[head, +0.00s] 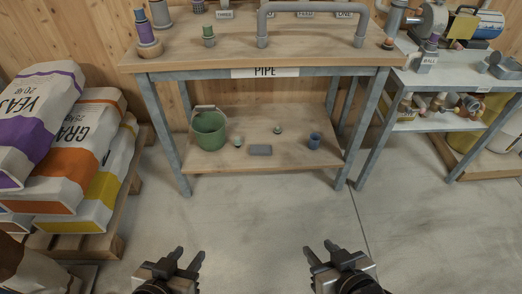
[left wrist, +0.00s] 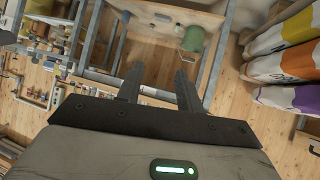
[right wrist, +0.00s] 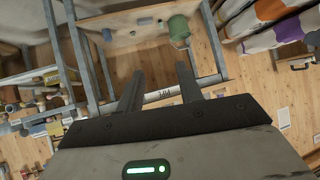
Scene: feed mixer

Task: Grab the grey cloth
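My left gripper (head: 189,254) is open and empty, low in the head view, in front of the bench and left of the cloth. My right gripper (head: 319,250) is open and empty, also in front of the bench and right of the cloth. Both are well apart from the shelf.
Small green pieces lie near. The bench top (head: 200,59) overhangs the shelf, with legs at both sides. Feed sacks (head: 85,140) are at left. The front floor is clear.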

